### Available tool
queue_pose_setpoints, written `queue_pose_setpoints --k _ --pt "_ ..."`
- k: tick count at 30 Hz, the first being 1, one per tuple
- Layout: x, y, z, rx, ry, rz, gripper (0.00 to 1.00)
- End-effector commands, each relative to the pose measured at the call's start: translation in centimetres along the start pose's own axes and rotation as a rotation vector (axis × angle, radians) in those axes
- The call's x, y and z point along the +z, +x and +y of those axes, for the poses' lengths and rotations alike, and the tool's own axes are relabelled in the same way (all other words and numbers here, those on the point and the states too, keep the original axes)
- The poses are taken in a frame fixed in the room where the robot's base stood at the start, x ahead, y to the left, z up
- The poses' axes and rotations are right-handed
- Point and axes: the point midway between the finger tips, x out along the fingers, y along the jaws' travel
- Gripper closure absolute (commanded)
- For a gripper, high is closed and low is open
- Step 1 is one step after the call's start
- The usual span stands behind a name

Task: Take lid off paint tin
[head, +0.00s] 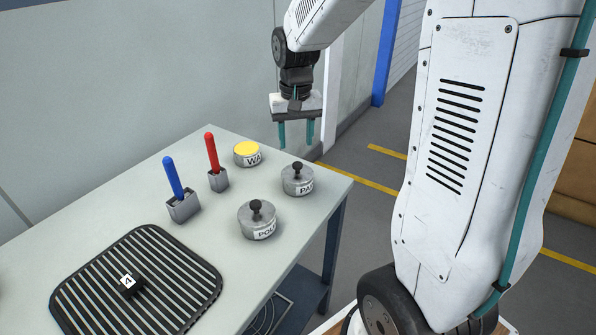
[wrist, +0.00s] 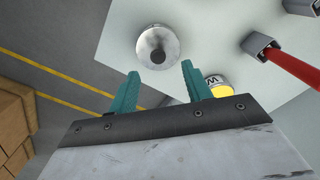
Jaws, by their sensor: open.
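The paint tin (head: 298,181) is a round grey metal tin with a label that starts "PA", the rest turned out of sight. Its lid (head: 298,172) is on and has a black knob. It stands upright near the table's right edge. In the wrist view a grey tin with a dark knob, which looks like this one (wrist: 147,36), lies just beyond the fingertips. My gripper (head: 296,143) is open and empty, with teal fingers pointing down. It hangs above and behind the tin, apart from it. In the wrist view the fingers (wrist: 160,69) are spread with nothing between them.
A similar knobbed tin (head: 257,221) stands nearer the front. A tin labelled "WA" with a yellow top (head: 246,149) is behind. Red (head: 212,152) and blue (head: 173,178) handles stand in grey holders. A black slatted mat (head: 175,262) with a small black piece (head: 132,287) lies front left.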

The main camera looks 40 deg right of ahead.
Motion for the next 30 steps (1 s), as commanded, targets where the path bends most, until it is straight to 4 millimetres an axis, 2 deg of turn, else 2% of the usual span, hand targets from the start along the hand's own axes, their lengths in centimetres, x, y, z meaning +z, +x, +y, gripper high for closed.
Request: queue_pose_setpoints --k 16,20,26,30 --pt "-0.8 6.9 0.6 0.001 0.003 -0.004 0.51" --pt "-0.8 7.6 0.6 0.001 0.003 -0.002 0.51" --pt "-0.8 7.6 0.5 0.0 0.003 -0.001 0.51" --pt "-0.8 7.6 0.5 0.0 0.003 -0.001 0.9"
